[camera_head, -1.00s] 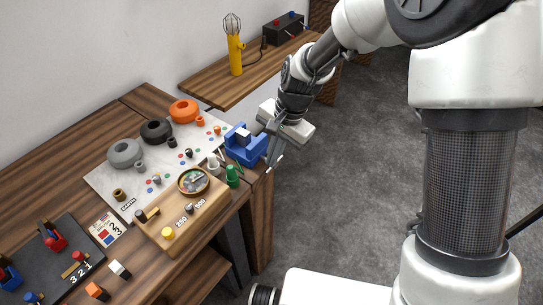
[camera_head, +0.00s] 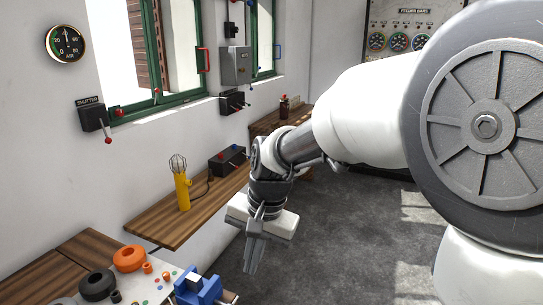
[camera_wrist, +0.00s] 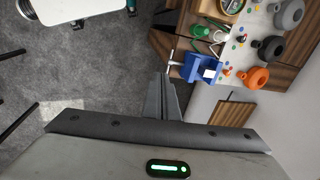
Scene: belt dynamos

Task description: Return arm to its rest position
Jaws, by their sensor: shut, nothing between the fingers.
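My gripper (camera_head: 254,250) hangs from my arm in the head view, fingers pointing down over the grey floor, to the right of the wooden shelf (camera_head: 160,225). Its fingers are together with nothing between them. In the wrist view my gripper (camera_wrist: 162,85) also shows with its fingers closed, over the floor beside the bench edge. The blue vise (camera_head: 200,291) is at the bottom of the head view, below and left of my gripper. The vise (camera_wrist: 202,70) shows near the fingertips in the wrist view, apart from them.
A yellow caged lamp (camera_head: 182,190) and a dark switch box (camera_head: 228,160) stand on the shelf. A shutter lever box (camera_head: 93,117) is on the wall. The floor (camera_head: 350,240) to the right is open.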

